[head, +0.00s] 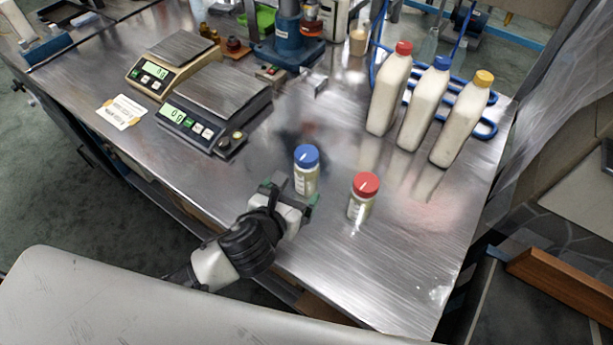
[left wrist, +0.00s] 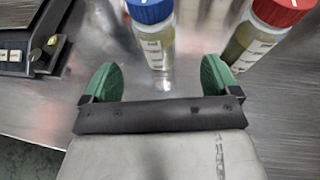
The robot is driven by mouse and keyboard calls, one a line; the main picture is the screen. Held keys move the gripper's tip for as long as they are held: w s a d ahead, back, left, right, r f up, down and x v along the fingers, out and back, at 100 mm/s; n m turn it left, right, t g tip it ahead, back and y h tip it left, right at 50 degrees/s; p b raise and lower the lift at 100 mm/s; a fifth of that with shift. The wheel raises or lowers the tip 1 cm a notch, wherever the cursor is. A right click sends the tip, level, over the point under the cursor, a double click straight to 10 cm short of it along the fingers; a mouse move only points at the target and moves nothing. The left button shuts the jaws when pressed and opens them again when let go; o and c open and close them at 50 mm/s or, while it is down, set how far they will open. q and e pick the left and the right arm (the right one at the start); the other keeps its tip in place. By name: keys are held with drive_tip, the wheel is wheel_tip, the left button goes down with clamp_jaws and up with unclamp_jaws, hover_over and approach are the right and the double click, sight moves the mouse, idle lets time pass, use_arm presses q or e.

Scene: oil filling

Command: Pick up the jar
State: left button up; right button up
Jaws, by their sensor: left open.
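A jar with a blue lid (head: 306,170) stands upright on the metal table. A jar with a red lid (head: 363,196) stands upright a little to its right and nearer the front. My left gripper (head: 293,194) is close to the front of the blue-lidded jar. In the left wrist view the open green fingers (left wrist: 159,80) point at the blue-lidded jar (left wrist: 154,42), which stands ahead, roughly centred between them. The red-lidded jar (left wrist: 262,36) is beyond the right finger there. Nothing is held. My right gripper is not seen.
Two digital scales (head: 213,112) (head: 172,62) stand to the left, with a paper note (head: 121,112) beside them. Several white bottles (head: 389,92) with coloured caps stand at the back right. A blue stand (head: 287,40) is at the back. The table's front right is clear.

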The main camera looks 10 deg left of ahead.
sight(301, 178)
use_arm(q)
drive_tip(key=x, duration=0.3)
drive_tip(key=shift+w, duration=0.15)
drive_tip(key=x, duration=0.5)
drive_tip(key=shift+w+a, duration=0.15)
drive_tip(key=shift+w, duration=0.05)
drive_tip(key=c, duration=1.1)
